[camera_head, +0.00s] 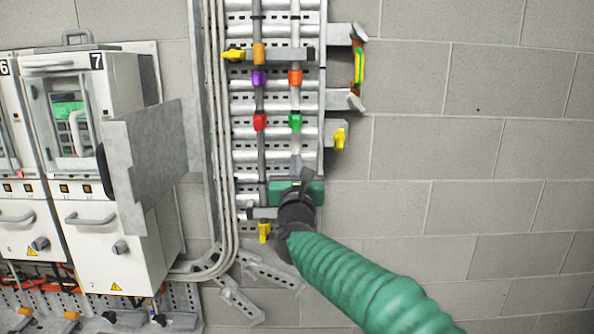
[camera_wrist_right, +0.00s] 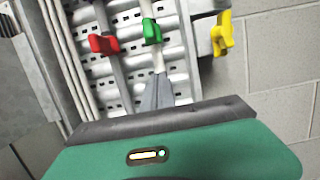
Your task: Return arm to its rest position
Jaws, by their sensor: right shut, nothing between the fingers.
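My right arm, with a green ribbed sleeve (camera_head: 355,285), reaches in from the lower right of the head view. Its gripper (camera_head: 304,176) is in front of the lower part of the slotted metal rack. In the right wrist view the grey fingers (camera_wrist_right: 158,88) are together, with nothing between them. They point up toward a green valve handle (camera_wrist_right: 151,31) and look apart from it. The arm's wrist hides part of the rack's lower end. My left gripper is not in view.
Red (camera_head: 260,121), purple (camera_head: 258,78) and orange (camera_head: 295,77) handles sit on the rack's pipes. A yellow handle (camera_head: 340,138) juts out at right. White cabinets (camera_head: 105,150) with a protruding grey plate (camera_head: 150,150) stand at left. The block wall (camera_head: 480,150) at right is bare.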

